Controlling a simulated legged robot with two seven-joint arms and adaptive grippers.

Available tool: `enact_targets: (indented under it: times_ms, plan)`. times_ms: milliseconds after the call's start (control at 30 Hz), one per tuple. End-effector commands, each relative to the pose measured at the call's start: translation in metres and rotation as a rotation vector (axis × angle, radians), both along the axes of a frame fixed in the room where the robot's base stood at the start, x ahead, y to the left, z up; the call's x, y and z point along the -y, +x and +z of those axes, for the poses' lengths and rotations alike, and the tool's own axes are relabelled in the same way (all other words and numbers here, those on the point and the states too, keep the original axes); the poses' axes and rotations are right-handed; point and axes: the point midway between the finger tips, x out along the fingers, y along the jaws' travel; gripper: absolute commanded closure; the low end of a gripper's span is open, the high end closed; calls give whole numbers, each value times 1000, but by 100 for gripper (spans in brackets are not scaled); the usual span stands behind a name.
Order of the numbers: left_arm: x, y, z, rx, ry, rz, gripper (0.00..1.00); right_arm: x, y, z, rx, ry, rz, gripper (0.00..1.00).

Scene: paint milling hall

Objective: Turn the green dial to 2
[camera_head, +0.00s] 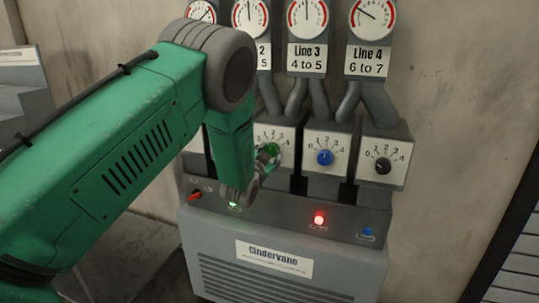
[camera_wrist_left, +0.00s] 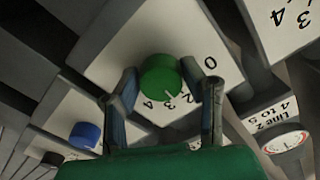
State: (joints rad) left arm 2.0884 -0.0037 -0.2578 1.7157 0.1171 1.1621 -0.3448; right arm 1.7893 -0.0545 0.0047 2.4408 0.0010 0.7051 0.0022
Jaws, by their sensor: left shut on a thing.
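The green dial (camera_head: 272,148) is on a white plate numbered 0 to 4, left of the blue dial (camera_head: 325,157). My left gripper (camera_head: 267,156) is at the dial, partly covering it in the head view. In the left wrist view, the two fingers of my left gripper (camera_wrist_left: 168,88) are shut on the sides of the green dial (camera_wrist_left: 161,76). A pale mark shows on the dial's edge near the 2 and 3, but I cannot tell its exact setting. The 1 is hard to make out there. My right gripper is not in view.
A black dial (camera_head: 383,166) is at the right of the row. Gauges (camera_head: 307,17) and pipes are above. Below, a grey ledge holds a lit red lamp (camera_head: 319,219), a red switch (camera_head: 195,196) and a blue button (camera_head: 368,231). My left arm covers the panel's left side.

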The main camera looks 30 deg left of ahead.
Motion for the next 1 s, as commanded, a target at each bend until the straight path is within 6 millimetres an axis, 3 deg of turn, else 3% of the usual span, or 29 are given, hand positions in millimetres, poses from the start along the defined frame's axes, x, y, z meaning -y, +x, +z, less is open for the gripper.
enact_targets:
  times_ms: [133, 167, 200, 633, 1000]
  plan:
    - [1, 3, 7, 15, 3, -4, 92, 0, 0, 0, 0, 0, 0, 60]
    - [1, 3, 7, 15, 3, -4, 53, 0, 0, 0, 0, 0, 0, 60]
    - [1, 3, 6, 14, 2, -4, 43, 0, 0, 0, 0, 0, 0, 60]
    - [3, -8, 2, 4, -1, -1, 43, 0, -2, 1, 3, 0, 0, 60]
    - [21, -80, 1, 3, 1, -3, 43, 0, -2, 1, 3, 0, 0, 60]
